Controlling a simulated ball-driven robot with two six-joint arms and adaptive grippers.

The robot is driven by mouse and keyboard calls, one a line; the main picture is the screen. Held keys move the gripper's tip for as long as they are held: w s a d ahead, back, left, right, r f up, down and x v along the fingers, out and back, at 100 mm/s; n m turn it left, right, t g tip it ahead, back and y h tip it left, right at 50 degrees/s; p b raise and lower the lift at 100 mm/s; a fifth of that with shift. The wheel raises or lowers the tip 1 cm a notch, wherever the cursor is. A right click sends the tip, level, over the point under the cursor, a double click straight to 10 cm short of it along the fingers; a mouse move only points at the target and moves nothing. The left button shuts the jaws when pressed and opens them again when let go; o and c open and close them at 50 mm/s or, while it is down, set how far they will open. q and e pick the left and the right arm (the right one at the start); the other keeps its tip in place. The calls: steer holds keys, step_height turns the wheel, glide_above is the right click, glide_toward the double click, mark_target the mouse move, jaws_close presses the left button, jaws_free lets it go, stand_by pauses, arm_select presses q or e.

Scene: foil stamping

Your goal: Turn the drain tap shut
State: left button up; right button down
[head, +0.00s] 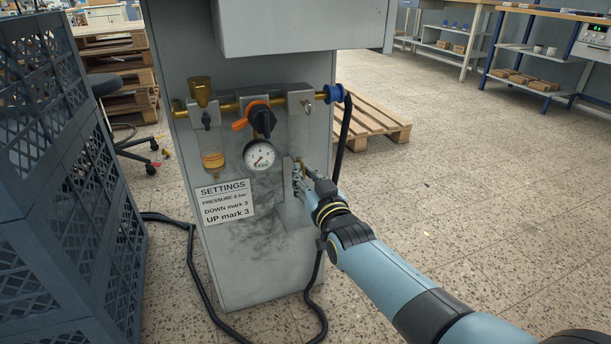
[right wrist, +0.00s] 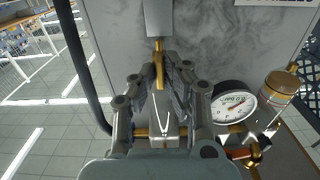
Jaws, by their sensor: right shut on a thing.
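The drain tap seems to be the small brass piece (right wrist: 158,66) between my fingertips in the right wrist view, below a grey bracket (right wrist: 160,18). My right gripper (head: 301,174) is shut on it at the right side of the grey machine's front panel, just right of the pressure gauge (head: 259,155). The gripper also shows in the right wrist view (right wrist: 158,86), with a finger on each side of the brass piece. In the head view the fingers mostly hide the tap. I cannot tell how far it is turned. My left gripper is out of view.
Above the gripper run a brass pipe (head: 228,106), an orange lever (head: 240,125) and a black knob (head: 263,120). A settings sign (head: 225,201) is at the lower left. A black hose (head: 345,125) hangs at the right.

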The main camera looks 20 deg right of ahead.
steer(key=shift+f, duration=0.1)
steer(key=c, duration=1.4)
jaws_free()
steer(key=shift+s, duration=0.1)
steer(key=s, duration=1.1)
steer(key=shift+s+d, duration=0.2)
steer(key=shift+s, duration=0.2)
steer(key=shift+s, duration=0.1)
